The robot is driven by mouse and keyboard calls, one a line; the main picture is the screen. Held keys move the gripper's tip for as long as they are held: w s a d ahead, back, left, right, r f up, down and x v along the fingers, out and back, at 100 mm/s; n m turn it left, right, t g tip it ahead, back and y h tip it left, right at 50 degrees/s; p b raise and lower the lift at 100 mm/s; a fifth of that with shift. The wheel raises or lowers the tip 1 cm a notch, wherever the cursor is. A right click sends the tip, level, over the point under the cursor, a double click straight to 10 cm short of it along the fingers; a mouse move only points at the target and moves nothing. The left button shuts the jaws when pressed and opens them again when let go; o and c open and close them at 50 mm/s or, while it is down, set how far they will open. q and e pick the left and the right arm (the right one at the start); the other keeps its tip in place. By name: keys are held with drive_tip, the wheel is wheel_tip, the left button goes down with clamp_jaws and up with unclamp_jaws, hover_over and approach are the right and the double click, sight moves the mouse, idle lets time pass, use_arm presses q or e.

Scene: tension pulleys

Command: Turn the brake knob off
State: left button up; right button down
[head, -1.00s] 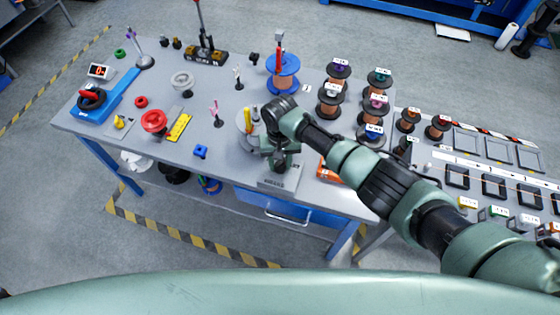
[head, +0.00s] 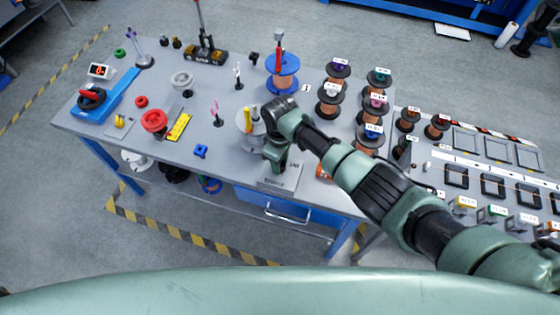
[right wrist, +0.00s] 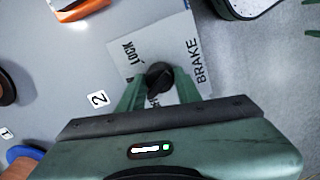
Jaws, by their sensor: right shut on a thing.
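The brake unit is a light grey plate (head: 288,180) at the front edge of the workbench. In the right wrist view the plate (right wrist: 165,42) carries the words LOCK and BRAKE, plus another label partly hidden by my fingers. A black brake knob (right wrist: 158,77) stands on the plate, hidden behind my gripper in the head view. My right gripper (right wrist: 158,88) has one finger on each side of the knob and is shut on it. In the head view the right gripper (head: 277,168) points down over the plate. My left gripper is out of view.
An orange thing (right wrist: 82,10) lies beside the plate. Wire spools (head: 331,95) crowd the right of the bench, near my right arm. A blue spool (head: 283,72) stands behind the gripper. A red wheel (head: 154,121) and small parts stand to the left.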

drive_tip(key=n, duration=0.6)
drive_tip(key=shift+n, duration=0.3)
drive_tip(key=shift+a, duration=0.1)
idle(0.4)
drive_tip(key=c, duration=1)
unclamp_jaws()
drive_tip(key=shift+r, duration=0.1)
wheel_tip(320, 180, up, 8)
drive_tip(key=shift+f+b, duration=0.15)
drive_tip(key=shift+b, duration=0.3)
drive_tip(key=shift+s+f, duration=0.1)
